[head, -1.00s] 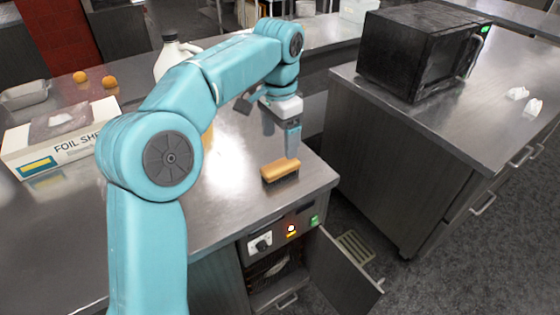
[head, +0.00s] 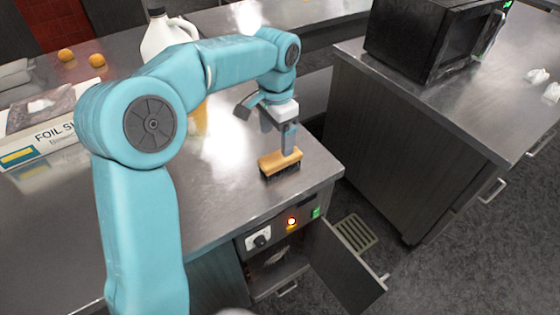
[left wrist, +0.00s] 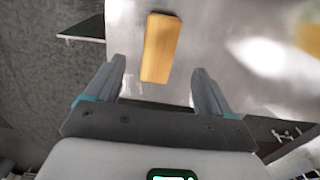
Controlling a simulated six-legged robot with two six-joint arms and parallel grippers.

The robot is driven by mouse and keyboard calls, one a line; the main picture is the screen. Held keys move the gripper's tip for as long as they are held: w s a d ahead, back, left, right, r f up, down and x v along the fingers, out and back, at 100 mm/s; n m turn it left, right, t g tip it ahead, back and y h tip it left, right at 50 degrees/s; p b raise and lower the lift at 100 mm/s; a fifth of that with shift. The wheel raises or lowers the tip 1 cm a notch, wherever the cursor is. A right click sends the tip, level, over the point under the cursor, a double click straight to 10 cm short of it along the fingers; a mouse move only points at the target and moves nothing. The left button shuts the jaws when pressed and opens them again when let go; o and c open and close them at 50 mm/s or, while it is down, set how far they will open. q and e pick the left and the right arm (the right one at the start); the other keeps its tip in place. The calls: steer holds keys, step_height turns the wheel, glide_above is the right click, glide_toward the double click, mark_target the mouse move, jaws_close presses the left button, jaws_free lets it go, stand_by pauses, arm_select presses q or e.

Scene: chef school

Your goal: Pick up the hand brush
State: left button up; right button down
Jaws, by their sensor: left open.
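The hand brush (head: 279,163) has a tan wooden back and dark bristles. It lies bristles down on the steel counter (head: 225,205), near its front right corner. My left gripper (head: 289,150) is above it, pointing down, and in the head view its finger overlaps the brush's back. In the left wrist view the brush (left wrist: 161,48) shows as a tan block ahead of the open fingers and in line with the gap between them (left wrist: 160,85). Nothing is held. My right gripper is not in view.
A white jug (head: 165,35), a foil box (head: 45,143) and two oranges (head: 97,60) stand farther back on the counter. An open cabinet door (head: 345,265) sticks out below the front edge. A microwave (head: 425,38) stands on the right counter.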

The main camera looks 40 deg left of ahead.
mark_target(280, 157)
arm_select(q)
steer(key=shift+w+a+f, duration=0.1)
steer(key=shift+w+f, duration=0.15)
steer(key=shift+f, duration=0.75)
steer(key=f, duration=0.4)
steer(key=shift+d+f, duration=0.2)
steer(key=shift+d, duration=0.1)
steer(key=shift+w+f, duration=0.25)
steer(key=shift+f, duration=0.15)
steer(key=shift+s, duration=0.1)
steer(key=shift+s+r, duration=0.1)
steer(key=shift+r, duration=0.05)
steer(key=shift+c, duration=0.9)
steer(key=c, duration=1)
